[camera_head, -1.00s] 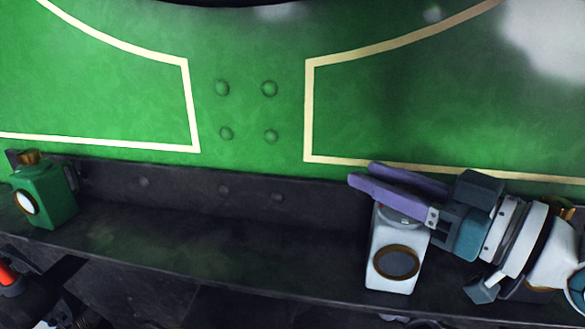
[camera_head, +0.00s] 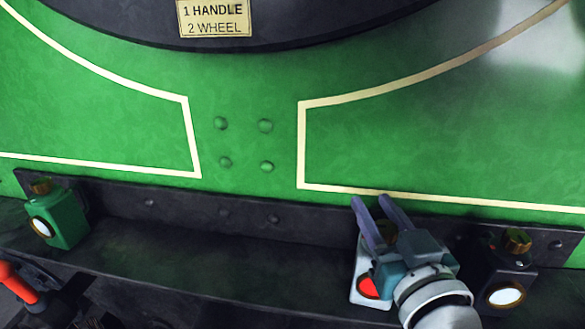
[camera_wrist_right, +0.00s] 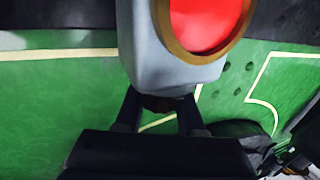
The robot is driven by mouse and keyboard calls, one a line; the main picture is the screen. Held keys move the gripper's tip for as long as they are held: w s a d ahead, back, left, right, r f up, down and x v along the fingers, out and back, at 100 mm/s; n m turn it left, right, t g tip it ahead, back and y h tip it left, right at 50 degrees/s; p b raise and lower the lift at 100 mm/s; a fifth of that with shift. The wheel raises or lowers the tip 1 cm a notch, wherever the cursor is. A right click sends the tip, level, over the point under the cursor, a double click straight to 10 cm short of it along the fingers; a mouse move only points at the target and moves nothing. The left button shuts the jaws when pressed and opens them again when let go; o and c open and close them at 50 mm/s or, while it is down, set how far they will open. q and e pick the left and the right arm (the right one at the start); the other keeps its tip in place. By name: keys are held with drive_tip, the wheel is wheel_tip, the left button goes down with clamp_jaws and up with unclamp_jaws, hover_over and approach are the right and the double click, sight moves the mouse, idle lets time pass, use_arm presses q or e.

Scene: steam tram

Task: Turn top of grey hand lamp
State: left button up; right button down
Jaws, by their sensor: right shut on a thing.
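The grey hand lamp (camera_head: 357,288) stands on the dark ledge, right of centre in the head view. Part of its round red lens (camera_head: 368,288) shows beside my gripper. In the right wrist view the lamp's pale grey body (camera_wrist_right: 142,50) is close up, with the red lens in a brass ring. My right gripper (camera_head: 376,205) is shut on the lamp's top (camera_wrist_right: 165,103), its purple fingers pointing away towards the green panel. The gripper and wrist hide much of the lamp in the head view. My left gripper is not in view.
A black lamp (camera_head: 505,275) with a brass top and white lens stands close on the right. A green lamp (camera_head: 65,222) stands at the far left. A red-handled lever (camera_head: 18,283) is at lower left. The ledge (camera_head: 220,245) between the lamps is clear.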

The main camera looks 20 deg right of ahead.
drive_tip(key=shift+d+m+g+h, duration=0.1)
drive_tip(key=shift+m+g+h, duration=0.2)
drive_tip(key=shift+m+h, duration=0.45)
drive_tip(key=shift+h, duration=0.35)
drive_tip(key=c, duration=0.5)
unclamp_jaws()
drive_tip(key=shift+d, duration=0.1)
drive_tip(key=p+v, duration=0.3)
drive_tip(key=v, duration=0.7)
drive_tip(key=shift+r, duration=0.1)
